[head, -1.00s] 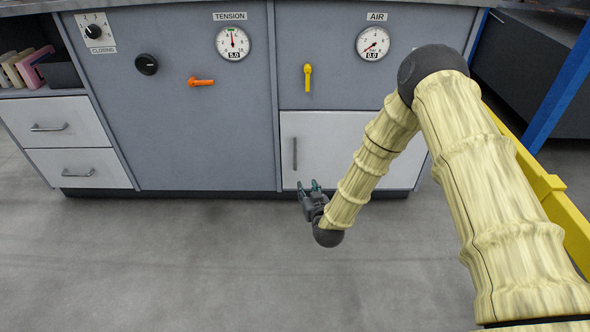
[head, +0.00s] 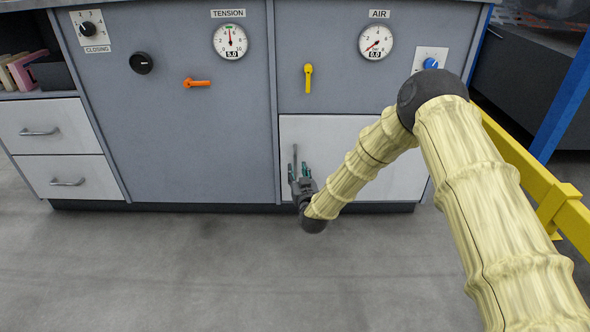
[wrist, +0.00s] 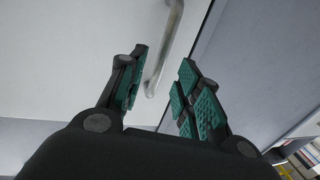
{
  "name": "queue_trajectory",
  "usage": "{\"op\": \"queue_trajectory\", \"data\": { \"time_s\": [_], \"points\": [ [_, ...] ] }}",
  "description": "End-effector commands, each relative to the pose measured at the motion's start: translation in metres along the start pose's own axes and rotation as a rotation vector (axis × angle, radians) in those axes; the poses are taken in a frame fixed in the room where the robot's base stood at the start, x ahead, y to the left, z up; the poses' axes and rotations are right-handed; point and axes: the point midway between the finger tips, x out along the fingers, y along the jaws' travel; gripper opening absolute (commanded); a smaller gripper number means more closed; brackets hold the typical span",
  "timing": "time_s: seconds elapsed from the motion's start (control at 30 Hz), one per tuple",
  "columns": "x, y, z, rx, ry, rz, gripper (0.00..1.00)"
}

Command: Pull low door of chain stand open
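The white low door (head: 340,135) is on the right half of the grey chain stand (head: 190,110), below the AIR gauge. It looks shut. Its upright metal handle (head: 295,155) is near the door's left edge; its lower end is hidden by my gripper in the head view. My gripper (head: 300,172) is open at the handle's lower end. In the wrist view the handle (wrist: 165,55) comes down between the green-padded fingers of my gripper (wrist: 160,85), apart from both pads. The white door also fills the upper left of the wrist view (wrist: 70,50).
A yellow lever (head: 308,77) and an orange lever (head: 197,83) are on the panels above and to the left. White drawers (head: 40,127) are at the left. A yellow rail (head: 525,170) and blue post (head: 565,95) stand at the right. The grey floor in front is clear.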

Motion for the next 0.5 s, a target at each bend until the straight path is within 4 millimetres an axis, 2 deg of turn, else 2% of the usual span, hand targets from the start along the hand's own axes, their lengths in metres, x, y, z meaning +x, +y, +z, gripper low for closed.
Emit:
{"op": "queue_trajectory", "data": {
  "time_s": [0.2, 0.5],
  "points": [
    [0.032, 0.001, 0.004, 0.0, 0.001, 0.001, 0.34],
    [0.051, 0.0, 0.001, -0.001, -0.001, 0.0, 0.34]
  ]
}}
